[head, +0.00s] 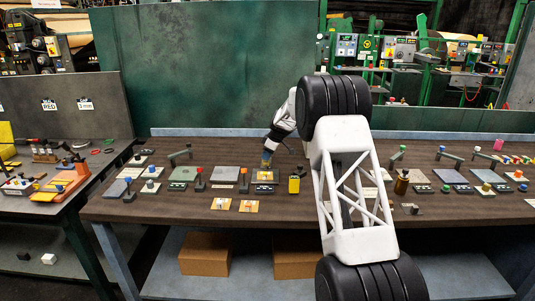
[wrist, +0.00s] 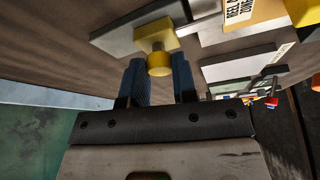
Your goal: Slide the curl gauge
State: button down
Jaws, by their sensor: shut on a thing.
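What appears to be the curl gauge shows in the wrist view as a grey base (wrist: 115,40) with a yellow slider block (wrist: 150,33) and a round yellow knob (wrist: 159,66). In the head view, a grey base with yellow parts (head: 264,176) sits mid-bench under my gripper (head: 267,160). My gripper's blue fingers (wrist: 160,62) are on either side of the yellow knob and shut on it. The far sides of the knob and the exact finger contact are hidden.
A partly readable "REEL" label (wrist: 238,10) lies beside the base. Yellow cards (head: 248,206) lie in front. Several other fixtures line the brown bench (head: 160,211).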

jog(key=shift+s, duration=1.15)
jog(key=c, duration=0.9)
grip_release()
jog(key=v, duration=0.7)
jog(key=shift+r, duration=0.4)
jog(key=shift+s+d+r, duration=0.1)
jog(key=shift+d, duration=0.1)
